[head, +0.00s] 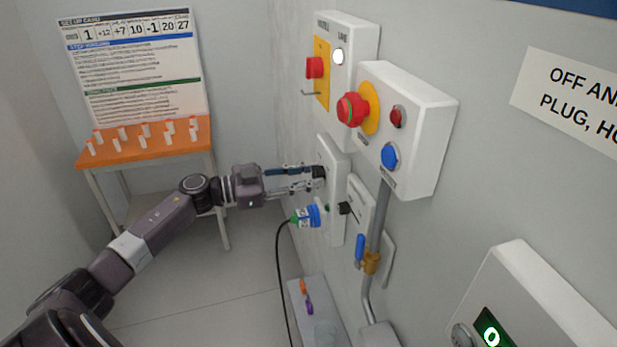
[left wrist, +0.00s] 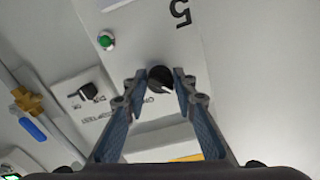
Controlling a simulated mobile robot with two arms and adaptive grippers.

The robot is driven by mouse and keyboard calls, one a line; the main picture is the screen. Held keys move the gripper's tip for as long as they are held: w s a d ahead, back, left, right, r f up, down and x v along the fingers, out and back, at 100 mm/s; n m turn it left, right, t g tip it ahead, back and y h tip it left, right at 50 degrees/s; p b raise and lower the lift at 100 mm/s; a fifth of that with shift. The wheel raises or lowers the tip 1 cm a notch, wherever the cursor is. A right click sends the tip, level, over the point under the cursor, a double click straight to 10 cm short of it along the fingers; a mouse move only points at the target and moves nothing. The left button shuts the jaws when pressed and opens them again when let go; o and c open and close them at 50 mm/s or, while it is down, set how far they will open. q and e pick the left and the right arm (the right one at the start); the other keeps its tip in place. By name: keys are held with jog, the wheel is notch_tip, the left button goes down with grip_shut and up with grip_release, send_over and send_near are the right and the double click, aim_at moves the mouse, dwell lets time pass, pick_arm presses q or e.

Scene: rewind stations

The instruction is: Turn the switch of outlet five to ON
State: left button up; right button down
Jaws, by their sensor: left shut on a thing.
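The outlet five panel (head: 334,158) is a tall white plate on the right wall, and its "5" shows upside down in the left wrist view (left wrist: 205,50). Its switch is a black rotary knob (left wrist: 160,79) between my left fingertips; it also shows dark at the fingertips in the head view (head: 319,172). My left gripper (head: 313,179) is shut on this knob, with a finger on each side (left wrist: 160,88). The fingers partly hide the switch labels, so I cannot read its position. My right gripper is not in view.
A blue plug (head: 308,215) with a black cable sits low on the panel, just under my left gripper. A box with a red mushroom button (head: 352,109) juts out above right. A blue-handled valve (head: 360,248) is lower right. An orange-topped table (head: 150,150) stands behind.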

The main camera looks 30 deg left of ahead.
pick_arm(q)
jog(key=m+b, duration=0.2)
jog(key=m, duration=0.2)
jog(key=shift+f+m+b, duration=0.1)
jog(key=shift+m+b, duration=0.2)
jog(key=shift+m, duration=0.1)
jog(key=m+b, duration=0.2)
jog(key=m, duration=0.1)
jog(key=shift+w+m+b, duration=0.1)
jog(key=shift+m+b, duration=0.2)
jog(key=m+b, duration=0.4)
jog(key=shift+a+m, duration=0.1)
jog(key=shift+m, duration=0.2)
jog(key=shift+r+m+b, duration=0.15)
jog(key=shift+m+b, duration=0.9)
jog(key=shift+m, duration=0.05)
jog(key=shift+r+m+b, duration=0.1)
jog(key=shift+m+b, duration=0.95)
jog(key=shift+m, duration=0.05)
jog(key=o, duration=1.2)
jog(key=shift+c, duration=0.2)
